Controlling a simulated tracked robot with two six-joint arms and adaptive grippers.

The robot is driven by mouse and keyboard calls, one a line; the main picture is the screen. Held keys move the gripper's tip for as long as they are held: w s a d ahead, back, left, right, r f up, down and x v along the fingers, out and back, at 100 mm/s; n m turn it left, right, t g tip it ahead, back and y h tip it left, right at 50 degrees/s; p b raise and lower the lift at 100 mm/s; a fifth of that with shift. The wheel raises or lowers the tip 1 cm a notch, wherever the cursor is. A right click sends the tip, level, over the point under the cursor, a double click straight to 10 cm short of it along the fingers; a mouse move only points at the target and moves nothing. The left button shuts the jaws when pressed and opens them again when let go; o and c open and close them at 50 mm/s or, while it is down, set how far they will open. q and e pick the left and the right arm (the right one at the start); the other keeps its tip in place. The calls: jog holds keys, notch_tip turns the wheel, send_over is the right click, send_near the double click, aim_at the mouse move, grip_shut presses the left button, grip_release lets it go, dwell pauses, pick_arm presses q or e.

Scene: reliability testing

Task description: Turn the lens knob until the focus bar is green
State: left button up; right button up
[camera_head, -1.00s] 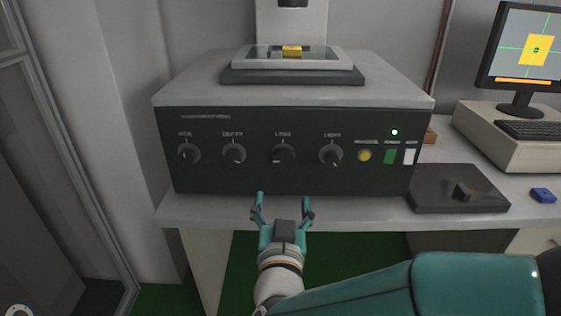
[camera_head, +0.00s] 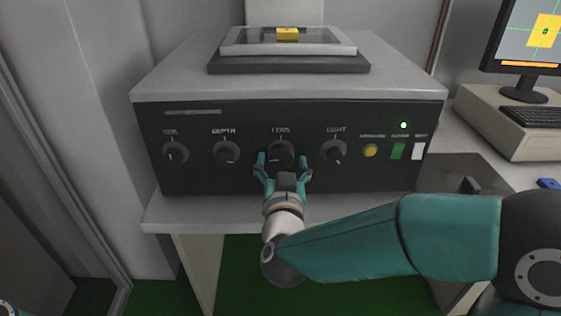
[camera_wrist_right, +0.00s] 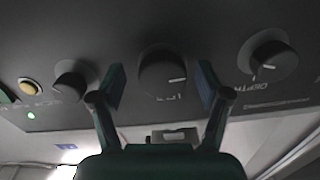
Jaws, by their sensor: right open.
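The lens knob (camera_head: 281,152) is a dark round knob with a white mark, third from the left under the label LENS on the black panel. My right gripper (camera_head: 283,160) is open at it, with one finger at each side. In the right wrist view the lens knob (camera_wrist_right: 163,72) sits between the two open fingers (camera_wrist_right: 160,88), with gaps showing on both sides; the picture is turned over. The bar (camera_head: 516,63) at the bottom of the monitor screen is orange, not green.
The depth knob (camera_head: 227,152) and light knob (camera_head: 333,151) flank the lens knob. A yellow button (camera_head: 370,150), green switch (camera_head: 397,150) and white switch (camera_head: 418,150) are at the right. A stage with a yellow block (camera_head: 288,33) stands on top.

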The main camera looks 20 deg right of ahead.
jog(key=shift+a, duration=0.1)
jog(key=c, duration=1.2)
jog(key=shift+o, duration=0.2)
jog(key=m+b, duration=0.3)
jog(key=b, duration=0.1)
jog(key=shift+a+f, duration=0.1)
jog(key=shift+f, duration=0.1)
jog(key=shift+r+m, duration=0.15)
jog(key=shift+m, duration=0.55)
jog(key=o, duration=1.2)
jog(key=shift+r, duration=0.1)
jog(key=shift+c, duration=0.2)
jog(key=shift+s, duration=0.1)
jog(key=v, duration=1.2)
